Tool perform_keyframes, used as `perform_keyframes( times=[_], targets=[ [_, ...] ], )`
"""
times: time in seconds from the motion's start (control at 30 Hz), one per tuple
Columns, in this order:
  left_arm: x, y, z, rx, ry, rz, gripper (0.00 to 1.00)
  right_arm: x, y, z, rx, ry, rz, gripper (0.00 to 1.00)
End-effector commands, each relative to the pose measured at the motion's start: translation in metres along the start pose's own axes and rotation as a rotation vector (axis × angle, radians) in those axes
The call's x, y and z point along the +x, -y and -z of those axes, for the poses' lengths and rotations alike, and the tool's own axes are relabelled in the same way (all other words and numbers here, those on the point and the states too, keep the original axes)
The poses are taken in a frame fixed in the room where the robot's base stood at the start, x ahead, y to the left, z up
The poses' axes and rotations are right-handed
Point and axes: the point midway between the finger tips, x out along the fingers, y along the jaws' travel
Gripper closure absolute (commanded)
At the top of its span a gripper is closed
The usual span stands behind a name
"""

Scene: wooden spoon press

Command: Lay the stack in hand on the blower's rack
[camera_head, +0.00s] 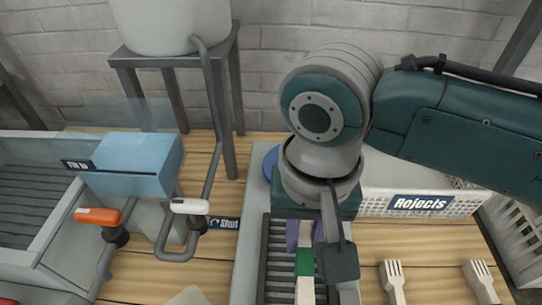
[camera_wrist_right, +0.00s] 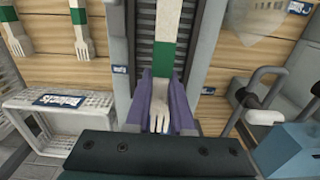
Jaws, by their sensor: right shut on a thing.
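My right gripper (camera_head: 305,238) points down over the blower's rack (camera_head: 274,262), a bed of dark slats in a grey frame. Its purple fingers are shut on the stack (camera_head: 305,287), pale wooden forks with a green band around them. In the right wrist view the stack (camera_wrist_right: 159,98) runs between the fingers, tines toward the gripper, lengthwise along the rack (camera_wrist_right: 144,27). My left gripper is not in view.
A white "Rejects" basket (camera_head: 458,203) stands right of the rack. Wooden forks (camera_head: 395,281) (camera_head: 481,281) lie on the table at right. Left are a blue box (camera_head: 134,167), an orange-handled lever (camera_head: 98,217), a white-handled lever (camera_head: 189,206) and a stand leg (camera_head: 228,140).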

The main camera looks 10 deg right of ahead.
Motion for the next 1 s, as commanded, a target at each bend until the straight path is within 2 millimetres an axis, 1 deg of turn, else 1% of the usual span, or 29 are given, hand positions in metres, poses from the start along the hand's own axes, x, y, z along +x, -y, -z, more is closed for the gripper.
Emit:
perform_keyframes(
  times=[0.03, 0.1, 0.27, 0.33, 0.53, 0.6, 0.8, 0.97, 1.0],
  targets=[
    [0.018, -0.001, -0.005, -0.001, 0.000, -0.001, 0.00, 0.020, 0.000, 0.001, 0.000, -0.001, 0.000, 1.00],
    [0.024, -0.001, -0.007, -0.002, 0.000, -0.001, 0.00, 0.028, 0.000, 0.001, -0.001, -0.002, 0.001, 1.00],
    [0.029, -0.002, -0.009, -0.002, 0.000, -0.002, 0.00, 0.035, 0.000, 0.001, -0.001, -0.002, 0.000, 1.00],
    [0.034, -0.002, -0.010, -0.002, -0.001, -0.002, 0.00, 0.041, 0.000, 0.001, -0.001, -0.001, 0.000, 1.00],
    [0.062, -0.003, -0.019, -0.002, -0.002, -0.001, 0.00, 0.074, 0.000, 0.001, -0.001, -0.002, 0.000, 1.00],
    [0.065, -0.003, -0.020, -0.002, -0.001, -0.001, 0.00, 0.078, 0.000, 0.001, -0.001, -0.002, 0.001, 1.00],
    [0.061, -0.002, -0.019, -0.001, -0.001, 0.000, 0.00, 0.074, 0.000, 0.000, -0.001, -0.001, 0.001, 1.00],
    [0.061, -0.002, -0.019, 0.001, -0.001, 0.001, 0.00, 0.077, 0.000, 0.000, 0.000, -0.001, 0.001, 1.00],
    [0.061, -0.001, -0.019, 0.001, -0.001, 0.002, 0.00, 0.077, 0.001, 0.000, -0.001, -0.001, 0.001, 0.75]
  ],
)
